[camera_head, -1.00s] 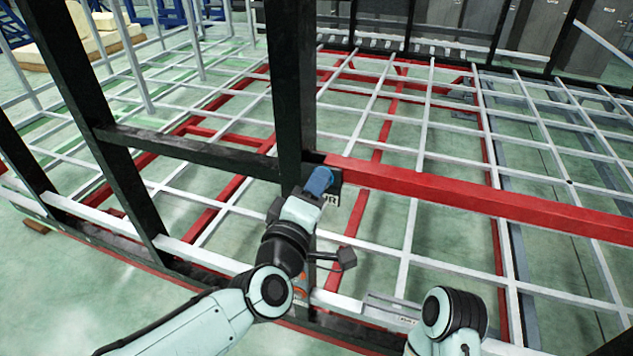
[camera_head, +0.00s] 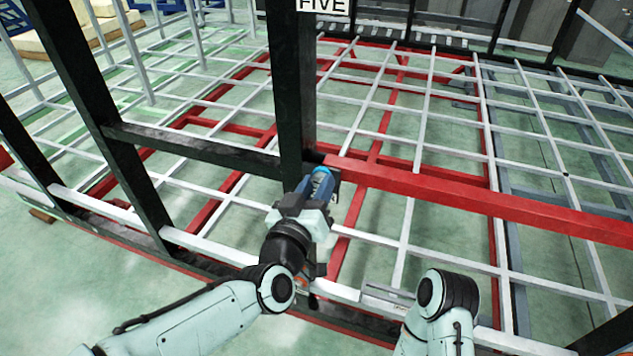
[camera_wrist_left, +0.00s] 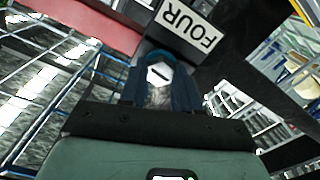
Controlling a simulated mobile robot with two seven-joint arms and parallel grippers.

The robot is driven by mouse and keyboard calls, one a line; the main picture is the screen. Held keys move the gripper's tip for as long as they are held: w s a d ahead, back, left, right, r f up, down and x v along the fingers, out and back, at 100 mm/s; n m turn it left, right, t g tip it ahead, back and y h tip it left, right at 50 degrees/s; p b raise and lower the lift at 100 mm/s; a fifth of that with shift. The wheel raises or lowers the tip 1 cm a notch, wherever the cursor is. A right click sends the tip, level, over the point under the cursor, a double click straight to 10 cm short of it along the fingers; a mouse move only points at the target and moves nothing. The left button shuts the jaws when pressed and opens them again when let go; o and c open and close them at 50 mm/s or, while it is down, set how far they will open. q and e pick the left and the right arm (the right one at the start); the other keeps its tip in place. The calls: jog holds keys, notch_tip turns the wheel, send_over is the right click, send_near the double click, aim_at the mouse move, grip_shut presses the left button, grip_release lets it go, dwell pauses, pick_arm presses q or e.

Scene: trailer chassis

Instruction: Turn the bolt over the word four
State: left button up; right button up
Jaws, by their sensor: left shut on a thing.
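In the left wrist view, the bolt (camera_wrist_left: 160,74) shows as a pale hexagonal head with a dark slot. The white FOUR label (camera_wrist_left: 188,28) is just beyond it on the black frame. The blue fingers of my left gripper (camera_wrist_left: 160,85) stand on both sides of the bolt head and are shut on it. In the head view, my left gripper (camera_head: 319,184) is at the black upright post (camera_head: 292,90), by the end of the red beam. The gripper hides the bolt there, and the FOUR label is not readable. My right gripper is out of view.
A red beam (camera_head: 480,203) runs right from the post, and a black crossbar (camera_head: 195,145) runs left. The white and red floor grid (camera_head: 400,130) lies below and behind.

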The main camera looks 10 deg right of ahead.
pick_arm(q)
jog(key=shift+f+m+p, duration=0.2)
jog(key=shift+m+p, duration=1.1)
jog(key=shift+m, duration=3.6)
jog(key=shift+s, duration=0.1)
jog(key=o, duration=0.9)
jog(key=shift+o, duration=0.8)
jog(key=shift+s+r, duration=0.1)
